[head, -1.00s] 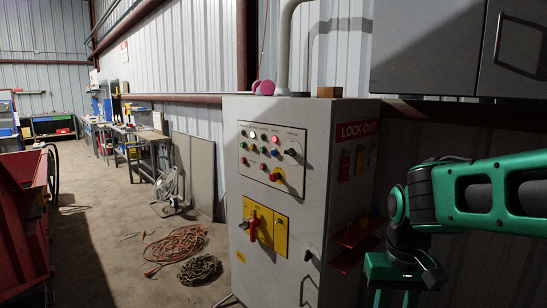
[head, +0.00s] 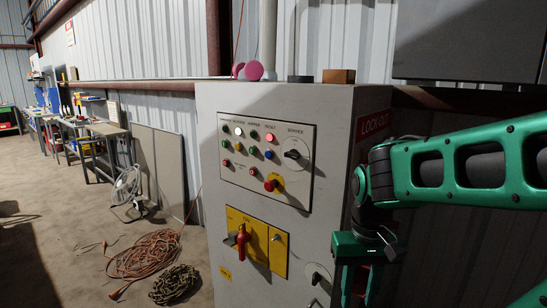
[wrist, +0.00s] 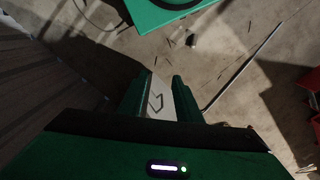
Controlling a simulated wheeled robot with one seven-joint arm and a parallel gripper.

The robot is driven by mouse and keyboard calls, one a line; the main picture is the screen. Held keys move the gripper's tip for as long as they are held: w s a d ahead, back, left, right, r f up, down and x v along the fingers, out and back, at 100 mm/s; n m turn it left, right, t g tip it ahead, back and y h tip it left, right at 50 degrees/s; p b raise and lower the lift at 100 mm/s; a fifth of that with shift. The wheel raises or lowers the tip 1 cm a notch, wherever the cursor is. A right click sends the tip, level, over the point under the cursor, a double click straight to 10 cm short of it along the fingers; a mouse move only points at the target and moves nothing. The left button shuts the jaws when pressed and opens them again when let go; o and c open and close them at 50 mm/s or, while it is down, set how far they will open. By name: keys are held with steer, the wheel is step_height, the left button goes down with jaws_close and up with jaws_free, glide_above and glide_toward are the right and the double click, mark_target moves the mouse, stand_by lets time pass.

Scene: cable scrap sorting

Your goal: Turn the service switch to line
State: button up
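The service switch (head: 292,154) is a black rotary knob on a pale round plate at the upper right of the control panel (head: 238,175), on the front of a grey cabinet (head: 212,110). Its small label seems to read SERVICE; its exact pointer setting is too small to read. My gripper (head: 360,292) hangs pointing down at the cabinet's right side, lower than the switch and apart from it. In the wrist view its two green fingers (wrist: 158,100) stand apart with a pale surface showing between them, and I see nothing held.
Below the panel is a red handle (head: 242,238) on a yellow plate (head: 268,262). A red and yellow knob (head: 271,184) and several lamps share the panel. An orange cable coil (head: 145,255) and a darker coil (head: 174,283) lie on the floor left of the cabinet.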

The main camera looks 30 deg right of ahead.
steer(key=shift+w+d, duration=0.15)
steer(key=shift+w, duration=0.1)
steer(key=shift+o, duration=0.6)
